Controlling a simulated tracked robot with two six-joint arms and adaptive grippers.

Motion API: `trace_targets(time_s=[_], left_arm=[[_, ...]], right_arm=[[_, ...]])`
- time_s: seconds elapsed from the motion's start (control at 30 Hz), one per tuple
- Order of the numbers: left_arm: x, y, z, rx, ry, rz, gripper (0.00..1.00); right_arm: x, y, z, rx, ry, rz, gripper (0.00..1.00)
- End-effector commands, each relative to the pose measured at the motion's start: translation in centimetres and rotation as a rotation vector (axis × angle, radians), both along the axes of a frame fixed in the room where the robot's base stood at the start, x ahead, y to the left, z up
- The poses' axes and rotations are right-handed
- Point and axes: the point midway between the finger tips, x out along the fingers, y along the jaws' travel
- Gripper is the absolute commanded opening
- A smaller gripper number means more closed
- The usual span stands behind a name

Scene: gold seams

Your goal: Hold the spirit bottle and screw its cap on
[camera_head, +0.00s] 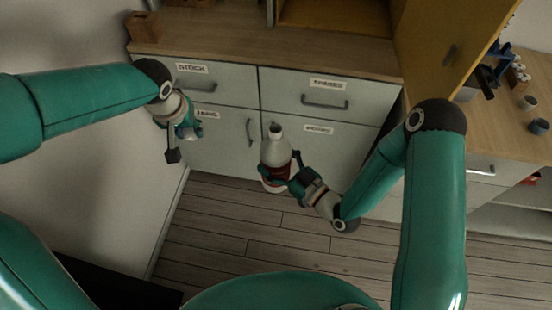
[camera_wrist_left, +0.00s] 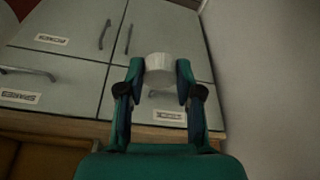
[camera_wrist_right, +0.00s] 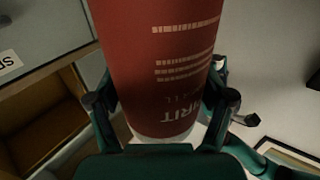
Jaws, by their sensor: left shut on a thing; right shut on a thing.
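The spirit bottle (camera_head: 275,151) is white with a red label and stands roughly upright in mid-air in front of the drawers. Its neck is uncapped and points up. My right gripper (camera_head: 281,173) is shut around its lower body. In the right wrist view the red label (camera_wrist_right: 160,60) with white print fills the space between the fingers. My left gripper (camera_head: 184,131) is up and to the left of the bottle, apart from it. In the left wrist view it is shut on the white cap (camera_wrist_left: 159,62) between its fingertips. I cannot make out the cap in the head view.
Grey drawers and cupboard doors (camera_head: 225,125) with labels stand behind both grippers, under a wooden worktop (camera_head: 230,50). An open yellow door (camera_head: 445,50) hangs at the upper right. A side bench (camera_head: 510,110) holds small cups. Open plank floor (camera_head: 230,230) lies below.

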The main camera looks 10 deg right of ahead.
Motion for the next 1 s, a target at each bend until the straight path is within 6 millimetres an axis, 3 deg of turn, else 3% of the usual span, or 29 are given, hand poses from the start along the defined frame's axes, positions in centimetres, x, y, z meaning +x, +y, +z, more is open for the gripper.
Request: trace_targets(time_s=[0.03,0.3,0.5,0.7,1.0], left_arm=[[0.1,-1.8,1.4,0.000,-0.007,-0.028,0.25],[-1.1,-10.8,7.2,0.000,-0.004,-0.163,0.25],[-2.7,-16.3,10.2,0.000,-0.001,-0.264,0.25],[-4.3,-19.3,11.4,0.001,0.002,-0.332,0.25],[-4.6,-19.8,11.6,0.001,0.003,-0.346,0.25]], right_arm=[[0.1,0.0,0.2,0.002,-0.006,0.000,0.11],[0.1,0.0,0.2,0.002,-0.006,0.000,0.11],[0.0,0.0,0.2,0.002,-0.006,0.000,0.11],[0.1,0.0,0.2,0.002,-0.006,0.001,0.11],[0.0,0.0,0.2,0.002,-0.006,0.001,0.11]])
